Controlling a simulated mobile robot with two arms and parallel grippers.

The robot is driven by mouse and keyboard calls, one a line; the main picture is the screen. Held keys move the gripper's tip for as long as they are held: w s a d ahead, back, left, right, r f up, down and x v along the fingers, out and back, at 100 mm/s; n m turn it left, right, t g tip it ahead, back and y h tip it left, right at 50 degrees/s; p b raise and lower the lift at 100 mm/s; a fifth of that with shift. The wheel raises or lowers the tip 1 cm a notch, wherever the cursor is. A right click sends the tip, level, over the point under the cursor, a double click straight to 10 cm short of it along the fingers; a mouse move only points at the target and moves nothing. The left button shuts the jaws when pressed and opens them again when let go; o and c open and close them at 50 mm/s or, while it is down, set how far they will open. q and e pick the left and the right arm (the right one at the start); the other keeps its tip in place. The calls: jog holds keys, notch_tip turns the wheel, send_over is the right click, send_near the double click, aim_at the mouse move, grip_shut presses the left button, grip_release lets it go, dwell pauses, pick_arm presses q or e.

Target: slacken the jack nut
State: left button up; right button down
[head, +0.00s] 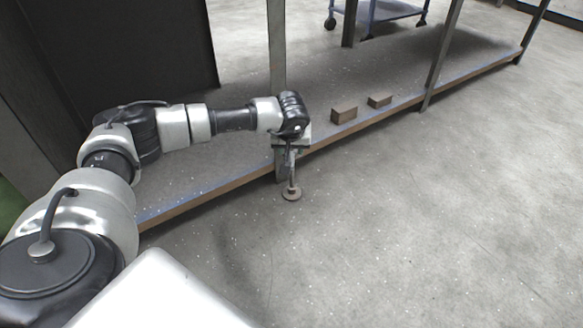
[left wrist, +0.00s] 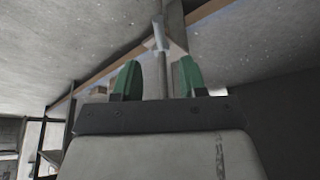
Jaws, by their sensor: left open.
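The jack stands at the front edge of the low shelf by the post, with a thin upright rod (head: 292,172) and a round brown foot (head: 291,194) on the floor in the head view. My left gripper (head: 291,142) is at the top of the rod, seen small and partly hidden by my wrist. In the left wrist view my left gripper (left wrist: 160,80) is open, its green fingertips on either side of the rod (left wrist: 162,72). A pale bluish piece (left wrist: 159,34), possibly the jack nut, shows on the rod beyond the fingertips. I cannot tell whether either fingertip touches the rod.
The long low shelf (head: 205,172) has a rusty front edge and upright posts (head: 440,55). Two brown blocks (head: 344,115) (head: 380,100) lie on it, right of the gripper. A wheeled cart (head: 385,10) stands behind. The concrete floor in front is clear.

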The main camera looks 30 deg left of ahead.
aim_at(291, 160)
pick_arm(q)
jog(key=b+x, duration=0.5)
jog(key=x, duration=0.4)
jog(key=shift+d+b, duration=0.1)
jog(key=shift+b, duration=0.3)
jog(key=shift+c, duration=0.2)
grip_shut()
